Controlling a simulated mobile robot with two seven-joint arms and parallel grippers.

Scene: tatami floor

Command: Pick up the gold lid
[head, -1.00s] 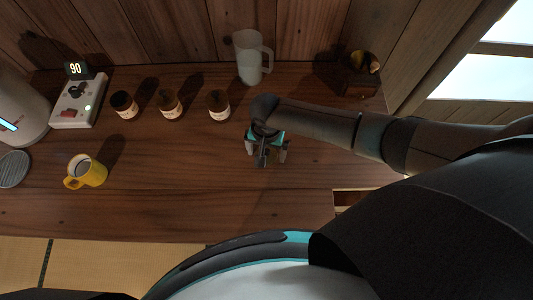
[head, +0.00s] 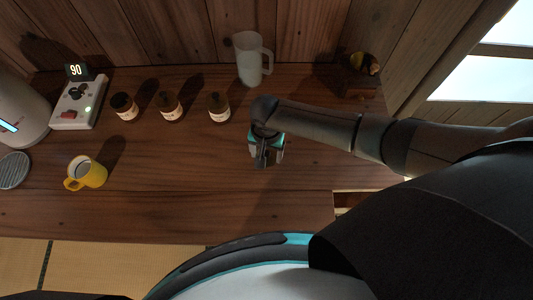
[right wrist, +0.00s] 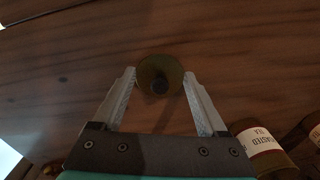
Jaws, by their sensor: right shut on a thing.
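The gold lid (right wrist: 152,68), a round dull-gold disc with a dark knob, shows in the right wrist view between my right gripper's fingertips (right wrist: 160,82). The fingers are shut on its edges. In the head view my right gripper (head: 266,163) points down over the wooden counter, right of the jars, and the lid is hidden there. I cannot tell whether the lid touches the counter. My left gripper is not in view.
Several brown labelled jars, the closest one (head: 219,108) left of my right gripper, stand in a row on the counter (head: 190,215). A pale pitcher (head: 250,60) stands behind. A yellow mug (head: 87,172) and a control box (head: 78,104) are at left. The counter's front middle is clear.

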